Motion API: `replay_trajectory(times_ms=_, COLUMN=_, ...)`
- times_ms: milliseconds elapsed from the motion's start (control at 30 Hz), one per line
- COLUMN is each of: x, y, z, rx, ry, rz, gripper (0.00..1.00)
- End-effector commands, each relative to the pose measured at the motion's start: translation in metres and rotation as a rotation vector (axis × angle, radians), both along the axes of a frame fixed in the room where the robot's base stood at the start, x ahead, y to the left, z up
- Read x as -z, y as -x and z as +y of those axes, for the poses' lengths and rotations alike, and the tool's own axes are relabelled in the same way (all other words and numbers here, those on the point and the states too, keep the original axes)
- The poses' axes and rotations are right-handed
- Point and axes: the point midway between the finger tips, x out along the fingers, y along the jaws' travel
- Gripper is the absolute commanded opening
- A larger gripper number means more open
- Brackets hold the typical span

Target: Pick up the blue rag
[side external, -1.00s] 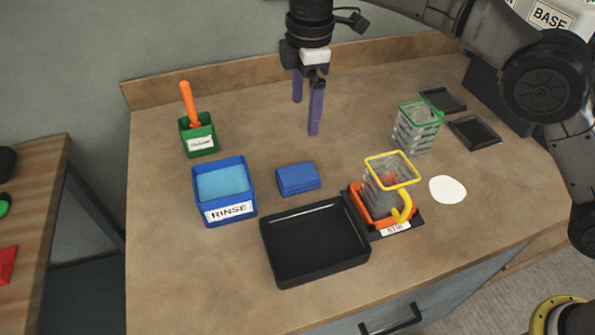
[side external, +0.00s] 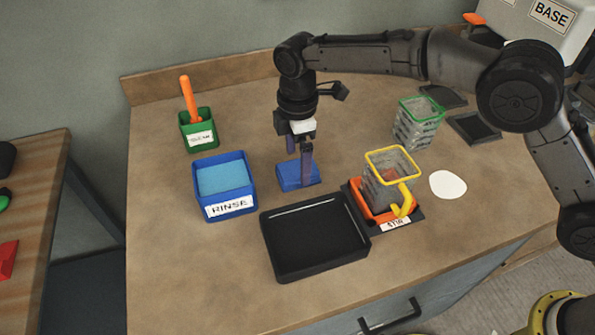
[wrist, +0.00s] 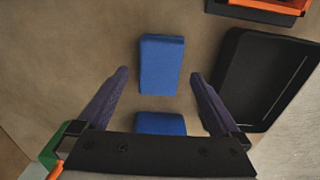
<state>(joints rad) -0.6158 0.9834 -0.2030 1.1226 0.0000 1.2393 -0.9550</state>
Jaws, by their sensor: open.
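The blue rag (side external: 313,178) lies flat on the brown table as a folded block, between the RINSE bin and the black tray. In the side external view, my gripper (side external: 300,168) is right over it, with its purple fingers covering part of it. In the wrist view, the rag (wrist: 161,64) appears between the spread fingertips of my gripper (wrist: 158,73), with a gap on each side. The gripper is open and holds nothing. I cannot tell whether the fingertips are level with the rag.
The blue RINSE bin (side external: 224,208) stands left of the rag, and the black tray (side external: 315,238) in front. The orange STIR bin (side external: 376,214) holds a yellow-rimmed basket (side external: 392,164). A green holder (side external: 199,141) is behind left. A second blue patch (wrist: 160,123) is partly hidden by my gripper.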

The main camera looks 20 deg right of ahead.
Motion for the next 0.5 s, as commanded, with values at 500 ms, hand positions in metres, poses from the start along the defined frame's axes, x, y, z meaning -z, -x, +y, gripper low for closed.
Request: replay_trajectory(times_ms=500, x=0.030, y=0.000, z=0.000, rx=0.000, ry=-0.001, rz=-0.001, gripper=0.98)
